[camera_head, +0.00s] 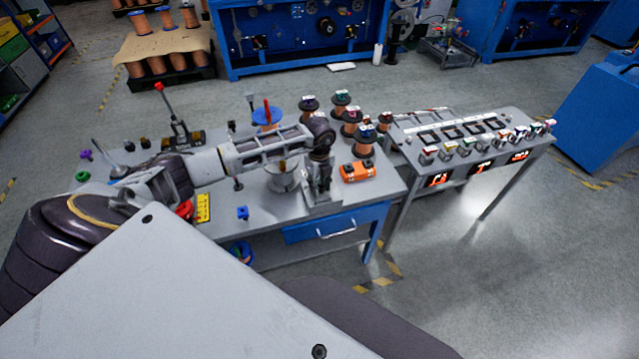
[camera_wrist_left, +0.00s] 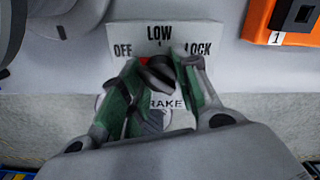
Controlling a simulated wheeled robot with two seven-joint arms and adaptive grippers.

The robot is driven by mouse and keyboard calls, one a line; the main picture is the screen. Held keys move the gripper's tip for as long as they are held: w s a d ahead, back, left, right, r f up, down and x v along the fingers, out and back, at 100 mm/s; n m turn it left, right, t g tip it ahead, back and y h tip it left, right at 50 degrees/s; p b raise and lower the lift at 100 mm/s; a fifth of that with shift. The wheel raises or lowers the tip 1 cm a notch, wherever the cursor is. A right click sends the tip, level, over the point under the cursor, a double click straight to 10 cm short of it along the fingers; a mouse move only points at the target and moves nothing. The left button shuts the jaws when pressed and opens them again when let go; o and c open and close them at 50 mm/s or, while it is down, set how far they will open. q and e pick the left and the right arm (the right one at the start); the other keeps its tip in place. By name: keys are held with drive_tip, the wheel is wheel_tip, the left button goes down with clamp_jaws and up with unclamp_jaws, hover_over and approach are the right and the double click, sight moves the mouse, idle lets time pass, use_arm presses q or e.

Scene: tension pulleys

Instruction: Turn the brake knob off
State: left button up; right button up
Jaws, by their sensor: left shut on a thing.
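The brake plate (camera_wrist_left: 128,36) is white, with OFF at left, LOW at top and LOCK at right; "RAKE" shows below, partly covered. The dark brake knob (camera_wrist_left: 158,74) sits in the middle of the plate. A bit of red shows at its upper left, between OFF and LOW. My left gripper (camera_wrist_left: 160,80) is shut on the knob, its green-padded fingers on either side, hiding much of it. In the head view my left gripper (camera_head: 319,190) points down at the table's front right; the knob is hidden there. My right gripper is not in view.
An orange box (camera_head: 357,171) stands just right of the gripper, a metal pot (camera_head: 283,178) just left. Several spools (camera_head: 340,104) stand behind. A blue drawer (camera_head: 335,227) is below the table's front edge. A button console (camera_head: 480,150) stands to the right.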

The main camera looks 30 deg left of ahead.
sight(319, 184)
use_arm(q)
drive_tip(key=shift+a+n, duration=0.1)
drive_tip(key=shift+n, duration=0.6)
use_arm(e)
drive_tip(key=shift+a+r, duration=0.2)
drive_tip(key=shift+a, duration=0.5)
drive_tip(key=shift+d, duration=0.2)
use_arm(q)
drive_tip(key=o, duration=1)
drive_tip(key=shift+o, duration=0.2)
drive_tip(key=shift+r, duration=0.8)
wheel_tip(319, 184, up, 10)
drive_tip(key=shift+r, duration=0.2)
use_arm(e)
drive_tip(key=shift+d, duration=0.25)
